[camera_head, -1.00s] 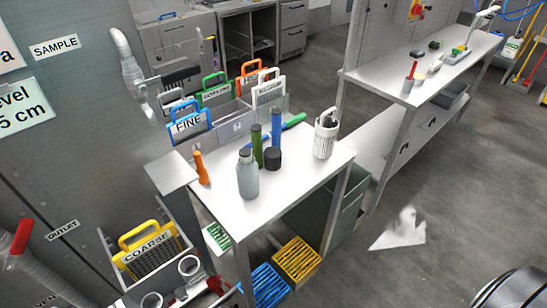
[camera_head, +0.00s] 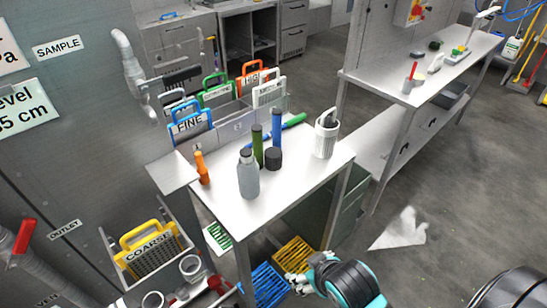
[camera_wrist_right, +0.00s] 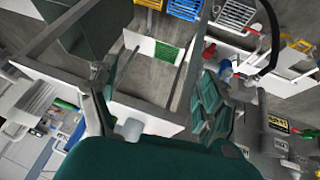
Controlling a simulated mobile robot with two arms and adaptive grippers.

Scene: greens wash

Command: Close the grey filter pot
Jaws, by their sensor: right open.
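I cannot tell for sure which thing is the grey filter pot. A grey bottle-shaped vessel (camera_head: 248,178) with a darker top stands upright near the front of the steel table (camera_head: 300,178). A short black cylinder (camera_head: 273,158) stands just behind it. Two round, open-mouthed grey-white fittings (camera_head: 190,265) sit low at the bottom left, near red parts. My right gripper (camera_head: 300,284) is low in front of the table, by the yellow grate, away from these things. In the right wrist view its fingers (camera_wrist_right: 155,105) are spread and empty. My left gripper is not seen.
Green and blue upright cylinders, an orange bottle (camera_head: 201,168) and a white slotted holder (camera_head: 326,138) share the table. Labelled screens stand in a rack behind. A yellow grate (camera_head: 294,256) and blue grate (camera_head: 268,286) lie below.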

